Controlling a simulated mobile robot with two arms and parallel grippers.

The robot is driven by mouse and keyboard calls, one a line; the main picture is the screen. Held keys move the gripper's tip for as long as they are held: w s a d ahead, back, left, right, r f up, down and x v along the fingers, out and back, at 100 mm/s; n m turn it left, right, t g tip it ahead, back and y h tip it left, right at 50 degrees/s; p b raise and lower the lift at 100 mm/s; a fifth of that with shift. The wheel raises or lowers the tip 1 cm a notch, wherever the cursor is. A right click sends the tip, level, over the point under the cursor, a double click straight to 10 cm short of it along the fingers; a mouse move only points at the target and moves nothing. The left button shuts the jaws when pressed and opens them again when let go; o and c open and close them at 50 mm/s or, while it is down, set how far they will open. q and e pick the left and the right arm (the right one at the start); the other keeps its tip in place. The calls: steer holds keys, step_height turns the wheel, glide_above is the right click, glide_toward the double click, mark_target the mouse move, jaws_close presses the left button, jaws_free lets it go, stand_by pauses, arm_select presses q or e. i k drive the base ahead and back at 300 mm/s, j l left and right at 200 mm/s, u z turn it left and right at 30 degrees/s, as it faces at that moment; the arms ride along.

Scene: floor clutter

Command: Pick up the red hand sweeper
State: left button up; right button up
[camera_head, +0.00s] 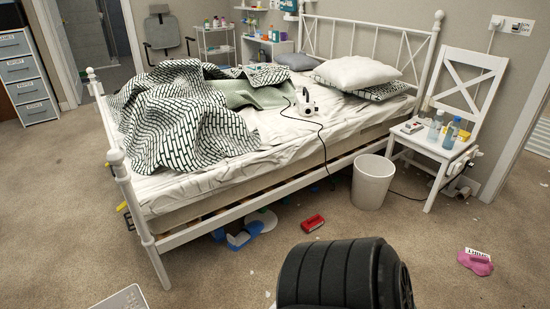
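A small red object (313,223) with a pale strip on its edge lies on the carpet, just in front of the bed's near side rail. It looks like the red hand sweeper, but it is small in the view. The carpet around it is clear to the right. Neither of my grippers is in view. A large black ribbed part, which may be mine, fills the bottom middle below the red object and does not cover it.
A white bin (373,183) stands right of the red object, beside a white chair (440,140) holding bottles. Blue items (238,237) lie left by the bed (215,190). A pink brush-like item (475,262) lies at lower right. Free carpet lies left and right.

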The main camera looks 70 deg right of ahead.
mark_target(315, 222)
steer(key=z, duration=2.55)
